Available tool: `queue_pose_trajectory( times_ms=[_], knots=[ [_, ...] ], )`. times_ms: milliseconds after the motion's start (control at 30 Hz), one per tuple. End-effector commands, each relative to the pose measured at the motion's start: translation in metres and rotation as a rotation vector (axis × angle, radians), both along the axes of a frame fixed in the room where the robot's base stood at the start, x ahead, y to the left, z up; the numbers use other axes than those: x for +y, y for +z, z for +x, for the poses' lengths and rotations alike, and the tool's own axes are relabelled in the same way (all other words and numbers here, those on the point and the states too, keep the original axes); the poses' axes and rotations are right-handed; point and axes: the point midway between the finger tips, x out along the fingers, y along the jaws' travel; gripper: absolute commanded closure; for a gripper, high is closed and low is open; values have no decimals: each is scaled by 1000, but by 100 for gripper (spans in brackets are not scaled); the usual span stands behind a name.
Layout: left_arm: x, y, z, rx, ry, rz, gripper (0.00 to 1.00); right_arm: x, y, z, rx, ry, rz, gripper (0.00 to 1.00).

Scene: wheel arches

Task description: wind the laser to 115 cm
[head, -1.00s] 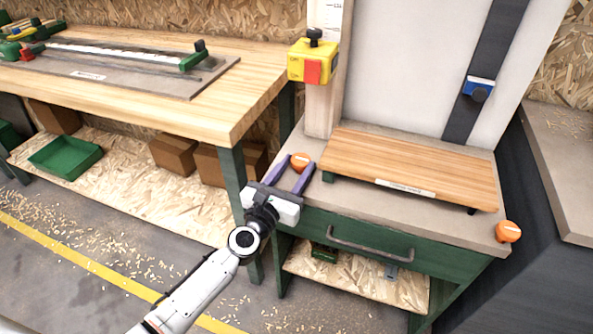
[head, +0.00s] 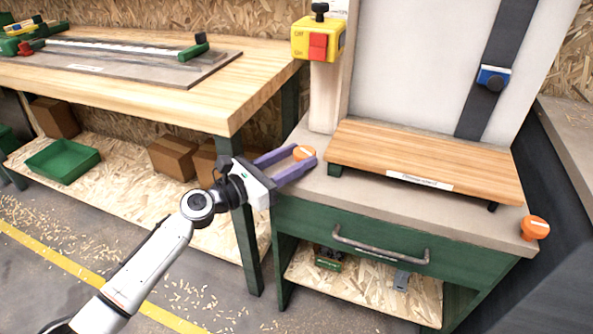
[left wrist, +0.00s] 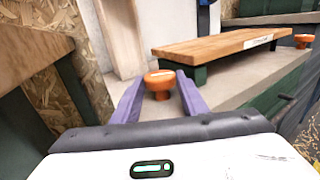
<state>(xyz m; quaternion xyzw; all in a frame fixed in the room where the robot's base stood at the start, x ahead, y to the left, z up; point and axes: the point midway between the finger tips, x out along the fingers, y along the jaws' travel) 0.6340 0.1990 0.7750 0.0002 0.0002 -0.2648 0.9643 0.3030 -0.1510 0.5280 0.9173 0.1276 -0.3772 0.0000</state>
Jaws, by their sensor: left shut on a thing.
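In the left wrist view the same orange knob (left wrist: 159,79) stands upright between the fingertips. A blue block with a dark round knob (head: 493,78) sits on a dark strip (head: 484,112) against the pale upright panel; I cannot tell whether it is the laser. A pale scale (head: 340,8) is cut off at the top edge, and its marks cannot be read. My right gripper is out of view.
A second orange knob (head: 535,228) is at the bench's right front corner. A wooden board (head: 425,160) lies raised on the bench. A yellow switch box with a red button (head: 318,47) is on the post behind the left knob. A drawer handle (head: 380,250) juts out at the front.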

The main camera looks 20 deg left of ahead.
Motion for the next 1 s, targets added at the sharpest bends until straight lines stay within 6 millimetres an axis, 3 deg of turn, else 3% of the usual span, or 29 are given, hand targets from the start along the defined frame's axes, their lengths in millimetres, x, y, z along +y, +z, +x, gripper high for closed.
queue_pose_trajectory(
  times_ms=[33,500,1000],
  knots=[
    [3,-10,2,-4,-42,2,83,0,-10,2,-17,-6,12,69],
    [9,-3,8,-1,-373,-1,83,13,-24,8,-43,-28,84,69],
    [9,-1,9,3,-466,1,83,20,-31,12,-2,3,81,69]
  ],
)
